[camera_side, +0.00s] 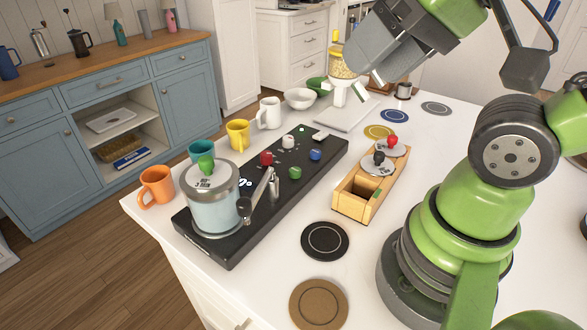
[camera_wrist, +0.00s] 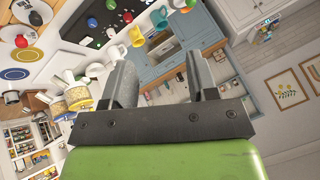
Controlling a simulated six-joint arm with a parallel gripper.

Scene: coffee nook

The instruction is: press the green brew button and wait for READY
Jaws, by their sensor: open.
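The black brew panel (camera_side: 310,160) lies on the white counter in the side view, with a glass-sided tank (camera_side: 213,210) at its near end. The green button (camera_side: 295,173) sits on the panel, beside red (camera_side: 266,158), blue (camera_side: 315,154) and white (camera_side: 288,142) ones. Lit characters (camera_side: 244,184) show partly behind the tank; I cannot read READY. My gripper (camera_wrist: 163,75) is open and empty in the wrist view, high above the counter and apart from the button. In that view the panel (camera_wrist: 72,38) and green button (camera_wrist: 110,5) are at the top left.
Orange (camera_side: 157,186), teal (camera_side: 203,149), yellow (camera_side: 238,134) and white (camera_side: 269,112) mugs line the panel's far side. A wooden holder (camera_side: 352,206) stands to its right. A metal lever (camera_side: 262,188) rises beside the tank. Black (camera_side: 325,241) and brown (camera_side: 318,304) discs lie in front.

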